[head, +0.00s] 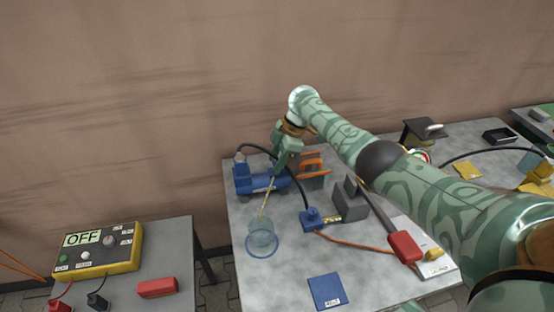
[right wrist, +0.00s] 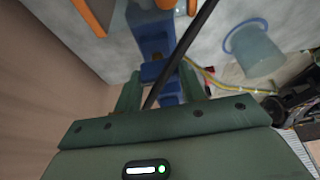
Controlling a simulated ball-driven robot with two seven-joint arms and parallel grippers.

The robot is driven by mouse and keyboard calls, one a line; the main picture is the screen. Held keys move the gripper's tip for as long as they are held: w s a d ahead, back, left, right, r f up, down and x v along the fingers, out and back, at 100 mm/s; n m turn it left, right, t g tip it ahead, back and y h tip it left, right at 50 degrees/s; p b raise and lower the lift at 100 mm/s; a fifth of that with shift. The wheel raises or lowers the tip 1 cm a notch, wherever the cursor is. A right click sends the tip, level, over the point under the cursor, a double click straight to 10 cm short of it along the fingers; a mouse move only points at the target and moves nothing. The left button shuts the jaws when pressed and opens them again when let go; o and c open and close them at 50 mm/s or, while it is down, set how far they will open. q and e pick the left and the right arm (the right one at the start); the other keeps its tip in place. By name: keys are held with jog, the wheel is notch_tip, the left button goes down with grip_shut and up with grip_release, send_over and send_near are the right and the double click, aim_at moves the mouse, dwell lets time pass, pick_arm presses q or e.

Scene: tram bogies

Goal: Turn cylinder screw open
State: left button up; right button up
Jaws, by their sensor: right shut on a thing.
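A blue cylinder unit (head: 262,183) stands at the back left of the grey table, near the wall. My right gripper (head: 279,168) reaches down to it from the right. In the right wrist view the two green fingers (right wrist: 160,90) are closed on a small blue part (right wrist: 152,71), which looks like the screw of the unit; its shape is partly hidden. A black hose (right wrist: 182,52) passes across the blue part in that view. A thin yellowish tube (head: 265,199) runs from near the gripper into a clear jar (head: 262,236). My left gripper is not in view.
Orange parts (head: 311,163) stand close right of the gripper. A blue block (head: 312,219) and a grey block (head: 350,202) stand mid-table, with cables. A blue card (head: 327,291) lies at the front. A control box reading OFF (head: 97,250) is on the left table.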

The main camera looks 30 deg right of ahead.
jog(key=o, duration=1)
jog(key=p+v, duration=0.7)
jog(key=v, duration=0.9)
jog(key=shift+d+r, duration=0.1)
jog(key=shift+d, duration=0.05)
